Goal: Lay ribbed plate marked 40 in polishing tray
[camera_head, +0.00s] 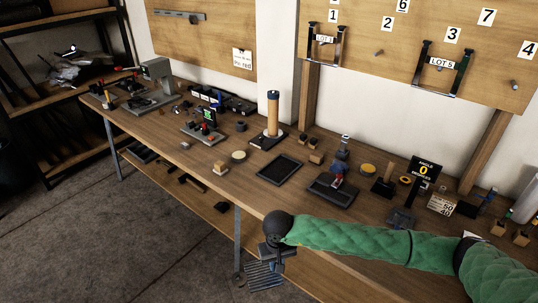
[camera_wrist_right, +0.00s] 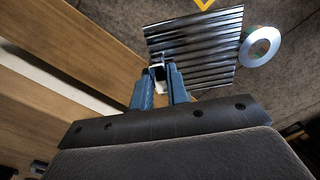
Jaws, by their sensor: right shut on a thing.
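My right gripper (camera_head: 276,257) hangs in front of the bench's front edge, at the end of the green-sleeved arm. It is shut on a grey metal ribbed plate (camera_head: 264,275), held out over the floor side. In the right wrist view the fingers (camera_wrist_right: 161,88) grip the ribbed plate (camera_wrist_right: 205,55) near one edge, through a small fitting; no marking 40 is readable. A flat, empty black tray (camera_head: 280,169), possibly the polishing tray, lies on the bench beyond and apart from the gripper. My left gripper is out of view.
A second dark tray (camera_head: 332,190) with a red-and-blue object stands right of the empty one. A tan cylinder (camera_head: 272,114) rises behind. An angle display (camera_head: 424,171) and small blocks crowd the right. A pale ring (camera_wrist_right: 260,47) shows beside the plate.

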